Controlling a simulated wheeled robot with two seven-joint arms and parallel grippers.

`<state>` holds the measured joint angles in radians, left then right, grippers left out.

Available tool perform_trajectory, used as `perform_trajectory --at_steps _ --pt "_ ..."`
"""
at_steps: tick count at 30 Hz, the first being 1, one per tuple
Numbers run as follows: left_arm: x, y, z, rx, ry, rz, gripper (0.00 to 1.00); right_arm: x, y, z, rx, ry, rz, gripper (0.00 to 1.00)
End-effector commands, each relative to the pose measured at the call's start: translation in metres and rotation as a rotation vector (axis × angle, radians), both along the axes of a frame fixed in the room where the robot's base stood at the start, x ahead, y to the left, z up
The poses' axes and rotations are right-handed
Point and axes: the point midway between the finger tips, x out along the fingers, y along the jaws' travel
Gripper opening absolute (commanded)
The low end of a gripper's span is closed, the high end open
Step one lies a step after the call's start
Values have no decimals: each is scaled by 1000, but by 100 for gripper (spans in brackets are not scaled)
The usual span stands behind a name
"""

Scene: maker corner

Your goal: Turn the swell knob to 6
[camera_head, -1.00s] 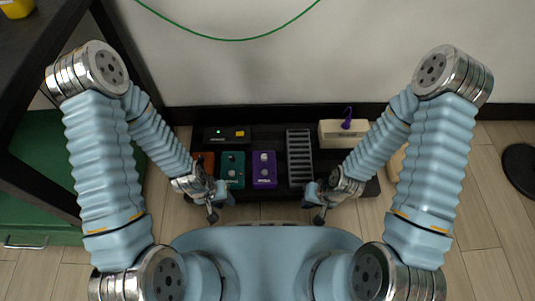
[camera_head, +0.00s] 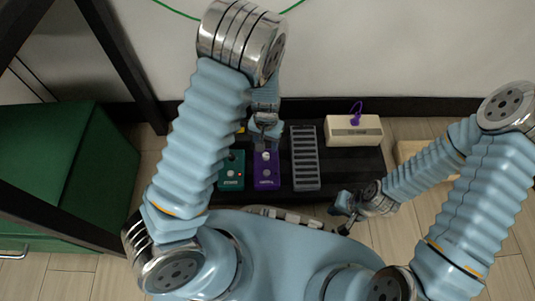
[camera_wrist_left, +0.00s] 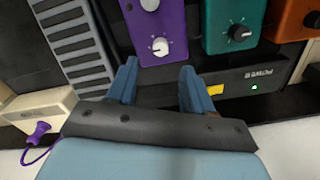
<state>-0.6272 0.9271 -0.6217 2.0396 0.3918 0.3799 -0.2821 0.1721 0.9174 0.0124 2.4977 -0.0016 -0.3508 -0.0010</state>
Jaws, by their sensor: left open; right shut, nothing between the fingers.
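The purple pedal (camera_head: 266,175) stands on the black board; its label is too small to read. In the left wrist view, the purple pedal (camera_wrist_left: 166,22) has a pale knob (camera_wrist_left: 160,47) with marks around it; the pointer's setting is unclear. I cannot confirm which knob is the swell knob. My left gripper (camera_head: 264,142) is at the pedal's far end. Its open fingers (camera_wrist_left: 159,68) lie either side of the pale knob in the picture, apparently short of it. My right gripper (camera_head: 344,212) is shut and empty, off the board's front right.
A black power unit (camera_wrist_left: 262,92) with a green light lies behind. A grey slotted panel (camera_head: 305,160) and a cream box (camera_head: 353,130) with a purple plug are to the right.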

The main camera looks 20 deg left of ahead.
Motion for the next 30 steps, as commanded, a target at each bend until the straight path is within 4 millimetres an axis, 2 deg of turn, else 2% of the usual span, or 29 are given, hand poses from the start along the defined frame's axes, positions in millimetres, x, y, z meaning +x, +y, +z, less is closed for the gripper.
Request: perform_trajectory --at_steps 1,3,9,14,22,30 --pt "-1 1 -17 1 3 2 51 0 0 -8 0 -1 0 0" --pt "0 1 -32 0 2 1 51 0 0 -13 0 -2 -2 0" --pt "0 0 -61 0 0 1 51 1 -1 -22 -2 -4 -4 0" --pt "0 0 -70 0 0 0 51 1 -1 -24 -2 -5 -4 0" --pt "0 0 -70 0 -1 0 51 1 -1 -24 -2 -6 -4 0" --pt "0 0 -70 0 -1 0 10 1 -1 -24 -2 -6 -4 0"
